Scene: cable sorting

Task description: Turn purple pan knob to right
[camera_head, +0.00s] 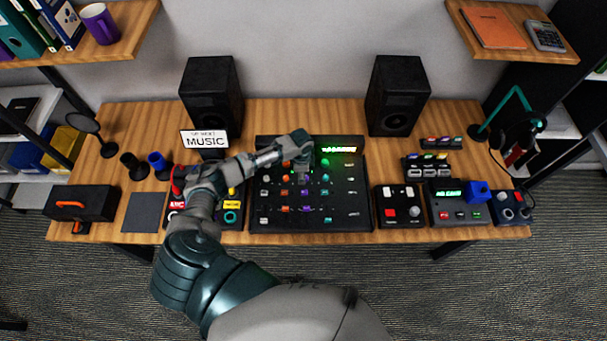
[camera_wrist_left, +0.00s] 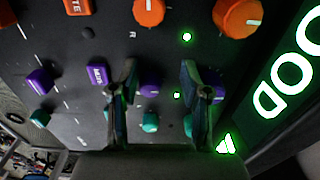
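The mixer (camera_head: 345,205) is a black panel in the middle of the desk with rows of coloured knobs and buttons. In the left wrist view a purple knob (camera_wrist_left: 149,86) lies between the two fingers of my left gripper (camera_wrist_left: 161,98). The fingers are apart, with a gap visible beside the knob. No pan label is readable. In the head view my left gripper (camera_head: 304,171) is over the mixer. My right gripper is not seen.
Orange knobs (camera_wrist_left: 238,16) and teal knobs (camera_wrist_left: 150,122) flank the purple ones. A lit green display (camera_head: 340,149) sits at the mixer's top right. Speakers (camera_head: 398,95) stand behind, and smaller control boxes (camera_head: 400,207) stand to the right.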

